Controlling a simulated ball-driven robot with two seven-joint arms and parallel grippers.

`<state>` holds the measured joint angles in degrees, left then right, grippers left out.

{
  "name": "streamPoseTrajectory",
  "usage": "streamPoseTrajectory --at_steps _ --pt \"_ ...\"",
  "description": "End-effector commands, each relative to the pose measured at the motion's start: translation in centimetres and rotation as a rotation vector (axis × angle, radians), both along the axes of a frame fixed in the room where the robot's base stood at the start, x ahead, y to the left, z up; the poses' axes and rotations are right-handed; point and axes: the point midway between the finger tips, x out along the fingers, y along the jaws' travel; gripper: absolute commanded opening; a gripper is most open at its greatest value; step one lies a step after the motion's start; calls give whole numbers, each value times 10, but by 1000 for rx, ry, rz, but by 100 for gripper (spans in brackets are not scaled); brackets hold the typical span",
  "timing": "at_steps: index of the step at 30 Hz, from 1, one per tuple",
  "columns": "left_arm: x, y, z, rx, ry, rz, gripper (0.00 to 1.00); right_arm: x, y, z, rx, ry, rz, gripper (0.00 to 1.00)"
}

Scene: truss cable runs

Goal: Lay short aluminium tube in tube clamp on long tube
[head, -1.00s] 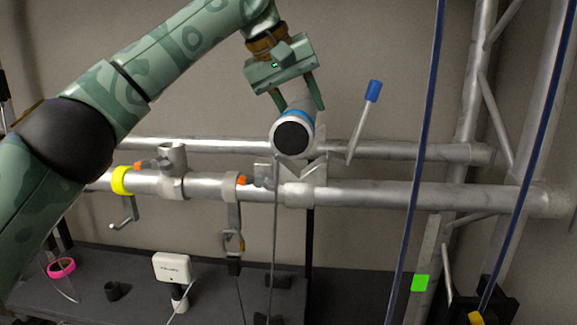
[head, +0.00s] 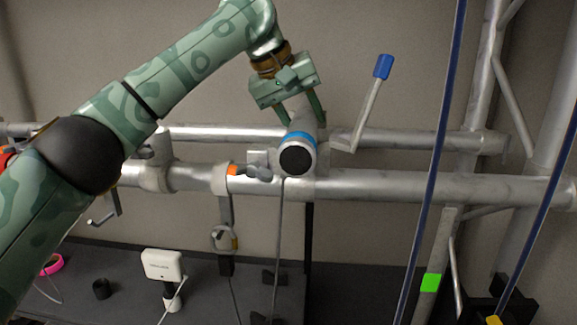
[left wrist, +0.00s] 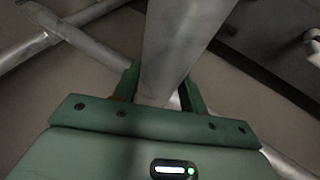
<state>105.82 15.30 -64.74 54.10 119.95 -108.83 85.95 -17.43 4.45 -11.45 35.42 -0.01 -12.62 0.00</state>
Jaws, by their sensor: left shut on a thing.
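The short aluminium tube (head: 304,131) points nearly end-on at the head camera, with a black end (head: 297,160) and a blue band. My left gripper (head: 300,110) is shut on it from above; the left wrist view also shows the tube (left wrist: 178,45) between the fingers. The long tube (head: 400,185) runs level across the picture, just below and behind the short tube's near end. The tube clamp (head: 257,158) on it is mostly hidden behind the short tube; its lever (head: 369,110) with a blue handle stands up at the right. Whether tube and clamp touch is unclear. My right gripper is not in view.
A second horizontal tube (head: 410,140) runs behind. A clamp with an orange mark (head: 232,170) and a hanging strap sits to the left. Blue cables (head: 437,150) hang at the right. A white device (head: 162,265) stands on the dark shelf below.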

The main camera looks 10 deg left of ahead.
Motion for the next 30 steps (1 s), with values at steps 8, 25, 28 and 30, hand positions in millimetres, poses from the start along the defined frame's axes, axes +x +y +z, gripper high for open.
streamPoseTrajectory --at_steps 8,25,28,30 --pt "0 0 0 -1 -1 1 10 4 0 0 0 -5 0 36" --pt "0 1 -1 0 1 1 68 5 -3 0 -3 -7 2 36" --pt "-1 2 2 1 0 2 68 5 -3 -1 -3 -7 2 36" --pt "-4 5 9 1 -2 2 68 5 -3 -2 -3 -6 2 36"
